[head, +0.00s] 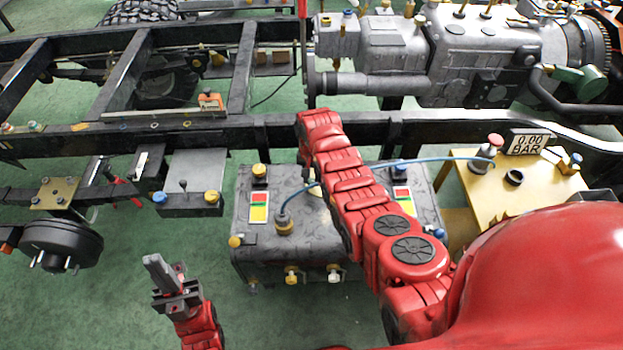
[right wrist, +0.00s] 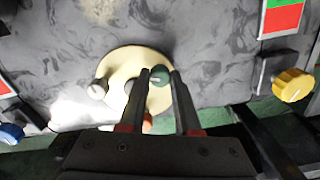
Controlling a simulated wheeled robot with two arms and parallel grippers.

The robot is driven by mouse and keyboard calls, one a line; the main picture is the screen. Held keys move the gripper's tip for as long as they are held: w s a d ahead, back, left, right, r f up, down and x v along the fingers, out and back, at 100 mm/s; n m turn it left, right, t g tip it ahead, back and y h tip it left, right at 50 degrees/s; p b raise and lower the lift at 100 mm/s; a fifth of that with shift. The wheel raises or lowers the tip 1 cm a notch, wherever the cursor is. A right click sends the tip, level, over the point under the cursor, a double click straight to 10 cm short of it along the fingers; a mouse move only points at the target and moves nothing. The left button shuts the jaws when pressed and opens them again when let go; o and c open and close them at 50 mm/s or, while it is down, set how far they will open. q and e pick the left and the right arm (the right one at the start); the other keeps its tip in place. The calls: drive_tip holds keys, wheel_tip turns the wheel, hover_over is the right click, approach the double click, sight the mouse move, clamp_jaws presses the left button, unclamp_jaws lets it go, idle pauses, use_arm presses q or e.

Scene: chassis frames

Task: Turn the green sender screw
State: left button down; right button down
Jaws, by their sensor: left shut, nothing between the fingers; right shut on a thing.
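The green sender screw (right wrist: 159,77) sits on the right side of a round cream plate (right wrist: 118,65) on a grey tank top. My right gripper (right wrist: 160,73) has its two dark fingertips on either side of the green screw and is shut on it. In the head view my red right arm covers this spot, and the gripper and screw are hidden there. My left gripper (head: 163,272) is shut and empty, over the floor at the lower left, away from the tank.
The grey tank (head: 250,200) carries yellow and blue caps, red-yellow-green labels and a blue hose. The chassis rail (head: 220,135) and the engine (head: 480,50) lie behind.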

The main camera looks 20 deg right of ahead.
drive_tip(key=shift+w+n, duration=0.1)
drive_tip(key=shift+n, duration=1)
drive_tip(key=shift+r, duration=0.1)
drive_tip(key=c, duration=0.6)
unclamp_jaws()
wheel_tip(320, 180, up, 8)
drive_tip(key=shift+b, duration=0.8)
wheel_tip(320, 180, up, 8)
drive_tip(key=p, duration=0.7)
hover_over(311, 180)
drive_tip(key=shift+r+p, duration=0.45)
drive_tip(key=shift+r, duration=0.2)
